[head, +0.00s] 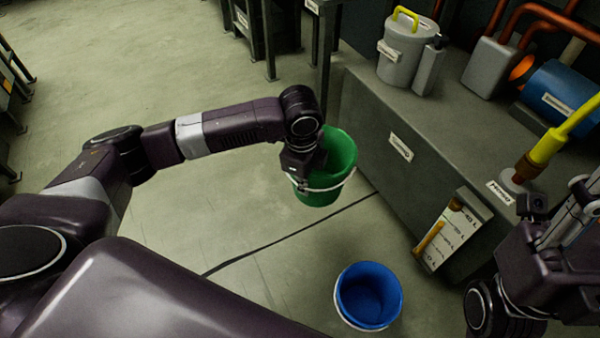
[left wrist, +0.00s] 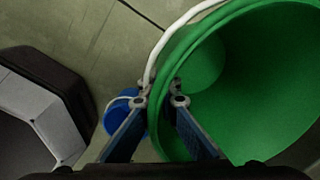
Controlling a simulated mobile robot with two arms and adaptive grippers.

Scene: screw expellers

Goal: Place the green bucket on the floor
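The green bucket (head: 337,158) hangs in the middle of the head view, in front of the grey bench, its white handle drooping over the near side. It appears to be above the floor (head: 235,230). My left gripper (head: 299,180) is at its left rim. In the left wrist view my left gripper (left wrist: 161,102) has one finger inside the green bucket (left wrist: 255,85) and one outside, shut on the rim. The bucket's underside is hidden. My right gripper (head: 577,196) is at the right edge by the bench; its finger opening is unclear.
A blue bucket (head: 368,296) stands on the floor nearer to me; it shows small in the left wrist view (left wrist: 122,112). The grey bench (head: 385,125) bears a grey lidded container (head: 402,55) and a blue cylinder (head: 560,90). Open floor lies left. A dark line crosses the floor.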

